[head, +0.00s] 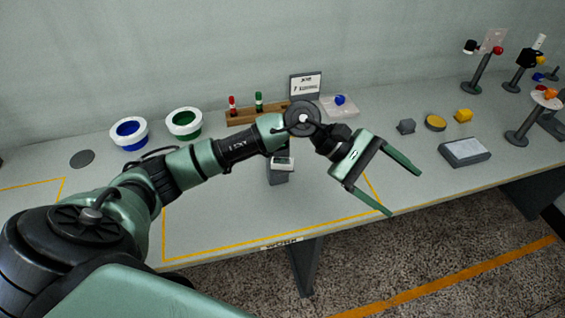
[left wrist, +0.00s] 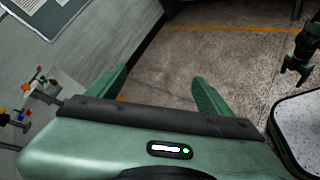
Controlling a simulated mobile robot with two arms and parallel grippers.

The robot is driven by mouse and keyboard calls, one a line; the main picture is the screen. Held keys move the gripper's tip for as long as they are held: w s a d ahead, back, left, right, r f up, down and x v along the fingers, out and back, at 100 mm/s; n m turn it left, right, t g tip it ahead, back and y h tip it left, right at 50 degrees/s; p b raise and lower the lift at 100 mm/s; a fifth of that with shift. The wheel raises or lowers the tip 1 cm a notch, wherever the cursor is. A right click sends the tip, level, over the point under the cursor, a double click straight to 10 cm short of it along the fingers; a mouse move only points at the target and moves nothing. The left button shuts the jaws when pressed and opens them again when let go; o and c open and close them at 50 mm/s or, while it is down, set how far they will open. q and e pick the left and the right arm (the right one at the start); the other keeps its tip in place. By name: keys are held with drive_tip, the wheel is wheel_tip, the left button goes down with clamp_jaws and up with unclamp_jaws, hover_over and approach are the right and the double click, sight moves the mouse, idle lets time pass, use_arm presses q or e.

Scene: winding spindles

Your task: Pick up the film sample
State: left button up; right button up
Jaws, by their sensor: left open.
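No piece is clearly marked as the film sample. A pale translucent sheet (head: 350,110) lies at the back of the bench with a blue knob (head: 340,100) on it. A pinkish translucent sheet (head: 493,40) stands by the spindles at the back right. I cannot tell which of them is the sample. My left gripper (head: 404,193) is open and empty over the bench's front edge, apart from both sheets; its fingers also show in the left wrist view (left wrist: 162,88).
Spindles with coloured knobs (head: 482,72) stand at the right. A grey box (head: 463,152), a yellow disc (head: 436,122) and small blocks lie near them. The yellow-outlined area looks mostly clear.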

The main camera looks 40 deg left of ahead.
use_arm(q)
drive_tip(key=w+a+f+m+g+y, duration=0.1)
drive_tip(key=a+f+m+y, duration=0.1)
drive_tip(key=a+y, duration=0.35)
drive_tip(key=w+a+f+m+y, duration=0.1)
drive_tip(key=a+f+m+y, duration=0.1)
drive_tip(key=a, duration=0.6)
drive_tip(key=r+m+g+y, duration=0.1)
drive_tip(key=r+m+y, duration=0.1)
drive_tip(key=y, duration=0.3)
hover_over(282, 161)
drive_tip(key=shift+s+a+f, duration=0.1)
drive_tip(key=shift+a+f, duration=0.15)
drive_tip(key=shift+a+f+p, duration=0.15)
drive_tip(key=shift+f+p, duration=0.15)
drive_tip(key=f+p, duration=0.1)
drive_tip(key=f, duration=0.1)
drive_tip(key=f+p, duration=0.1)
drive_tip(key=f, duration=0.1)
drive_tip(key=f+p, duration=0.1)
drive_tip(key=f, duration=0.1)
drive_tip(key=shift+d+f, duration=0.15)
drive_tip(key=shift+d, duration=0.25)
drive_tip(key=shift+f, duration=0.3)
drive_tip(key=c, duration=1.4)
